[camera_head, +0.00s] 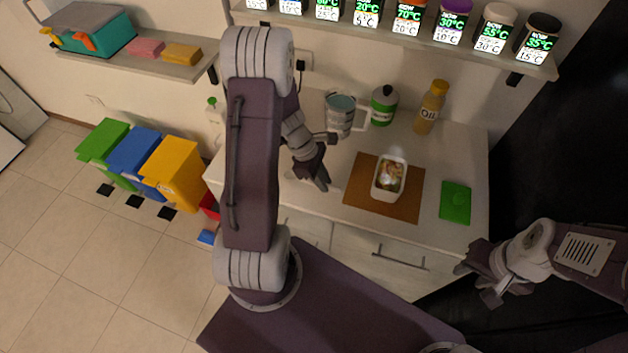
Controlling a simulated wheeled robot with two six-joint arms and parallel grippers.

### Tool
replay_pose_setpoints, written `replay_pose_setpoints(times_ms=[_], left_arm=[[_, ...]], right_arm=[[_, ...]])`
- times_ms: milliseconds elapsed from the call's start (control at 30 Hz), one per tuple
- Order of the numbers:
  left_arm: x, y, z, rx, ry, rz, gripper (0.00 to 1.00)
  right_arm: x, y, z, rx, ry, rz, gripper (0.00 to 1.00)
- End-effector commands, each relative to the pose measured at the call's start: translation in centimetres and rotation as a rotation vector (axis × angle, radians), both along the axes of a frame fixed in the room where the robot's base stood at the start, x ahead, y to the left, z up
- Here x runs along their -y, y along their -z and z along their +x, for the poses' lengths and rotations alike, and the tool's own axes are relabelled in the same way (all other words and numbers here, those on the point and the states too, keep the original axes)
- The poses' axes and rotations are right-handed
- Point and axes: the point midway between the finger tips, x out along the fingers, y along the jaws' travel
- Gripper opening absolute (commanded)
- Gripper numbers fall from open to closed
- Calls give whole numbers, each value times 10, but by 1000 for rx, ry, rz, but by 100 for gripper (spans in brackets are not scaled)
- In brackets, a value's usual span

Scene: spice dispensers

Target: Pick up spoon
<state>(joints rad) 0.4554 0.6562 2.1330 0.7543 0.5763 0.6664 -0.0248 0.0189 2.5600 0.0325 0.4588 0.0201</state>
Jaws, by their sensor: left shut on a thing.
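My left gripper (320,181) points down at the counter, left of the brown board. It is shut on a thin thing, which I take to be the spoon; the gripper and arm hide most of it, and its outline is not clear. My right gripper (478,284) is at the lower right, off the counter's front edge, with its fingers apart and nothing between them.
A brown board (357,190) bears a white food container (378,186). A glass pot (341,113), a green bottle (383,106) and an oil bottle (430,108) stand behind. A shelf (395,41) holds lit spice dispensers.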

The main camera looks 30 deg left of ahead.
Motion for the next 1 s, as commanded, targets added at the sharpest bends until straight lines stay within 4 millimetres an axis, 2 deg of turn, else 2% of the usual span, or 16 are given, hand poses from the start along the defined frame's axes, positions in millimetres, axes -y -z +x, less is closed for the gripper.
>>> replay_pose_setpoints(times_ms=[167,367,700,833,1000], left_arm=[[0,-11,1,3,1,1,0],[2,-49,1,5,3,2,0],[82,-93,1,3,7,1,0],[104,-105,1,3,4,1,0],[116,-112,1,0,1,0,0]], right_arm=[[0,-4,0,0,0,0,36],[0,-11,0,0,0,0,36],[0,-15,0,0,0,0,36],[0,-17,0,0,0,0,36],[0,-18,0,0,0,0,36]])
